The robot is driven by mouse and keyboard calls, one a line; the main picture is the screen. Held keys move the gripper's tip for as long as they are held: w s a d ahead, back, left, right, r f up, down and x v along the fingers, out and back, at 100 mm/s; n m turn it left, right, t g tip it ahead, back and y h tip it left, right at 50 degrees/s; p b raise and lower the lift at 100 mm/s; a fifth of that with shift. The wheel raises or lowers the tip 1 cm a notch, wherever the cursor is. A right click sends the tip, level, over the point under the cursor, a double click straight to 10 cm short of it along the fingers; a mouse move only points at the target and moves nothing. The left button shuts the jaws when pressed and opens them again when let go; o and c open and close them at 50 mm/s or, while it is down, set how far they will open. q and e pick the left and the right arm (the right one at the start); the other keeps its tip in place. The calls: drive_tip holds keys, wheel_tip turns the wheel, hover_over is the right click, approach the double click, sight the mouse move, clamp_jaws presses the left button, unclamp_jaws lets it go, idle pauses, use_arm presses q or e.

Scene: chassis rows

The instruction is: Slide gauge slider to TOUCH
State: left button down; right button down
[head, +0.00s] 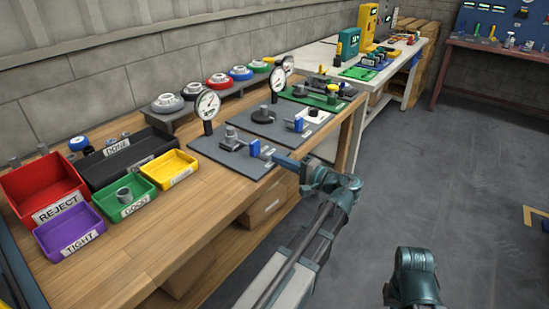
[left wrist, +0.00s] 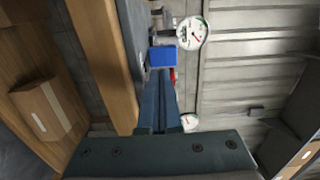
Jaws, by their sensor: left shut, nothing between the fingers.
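A blue slider block (head: 254,148) stands on the nearest grey gauge plate (head: 226,158), beside a grey cylindrical part (head: 230,135). A round white dial gauge (head: 207,104) rises at the back of that plate. My left gripper (head: 277,157) is shut and empty, with its fingertips just right of the blue slider. In the left wrist view, the shut fingers (left wrist: 158,84) point at the blue slider (left wrist: 162,56), and their tips are at or very near its face; contact is unclear. The dial gauge (left wrist: 192,33) is beyond. The TOUCH mark is not legible.
A second grey plate (head: 283,138) with its own blue slider (head: 299,124) lies just behind, then a green plate (head: 318,98). Red (head: 18,190), purple (head: 50,247), green (head: 108,208) and yellow (head: 184,178) bins stand at left. The wooden bench front is mostly bare.

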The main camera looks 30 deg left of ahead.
use_arm(q)
drive_tip(key=d, duration=0.8)
drive_tip(key=shift+s, duration=0.3)
drive_tip(key=shift+d, duration=0.1)
drive_tip(key=s+d+f+m+h, duration=0.1)
drive_tip(key=s+d+f+h, duration=0.25)
drive_tip(key=f, duration=0.35)
drive_tip(key=s+d+f+m+h, duration=0.1)
drive_tip(key=s+d+f+h, duration=0.25)
drive_tip(key=f, duration=0.35)
drive_tip(key=s+d+f+m+g+h, duration=0.1)
drive_tip(key=s+d+f+h, duration=0.35)
drive_tip(key=d, duration=0.35)
drive_tip(key=s+d+f+h, duration=0.3)
drive_tip(key=s+d+h, duration=0.15)
drive_tip(key=d, duration=0.35)
wheel_tip(320, 180, up, 26)
drive_tip(key=p, duration=2.6)
drive_tip(key=shift+h, duration=0.4)
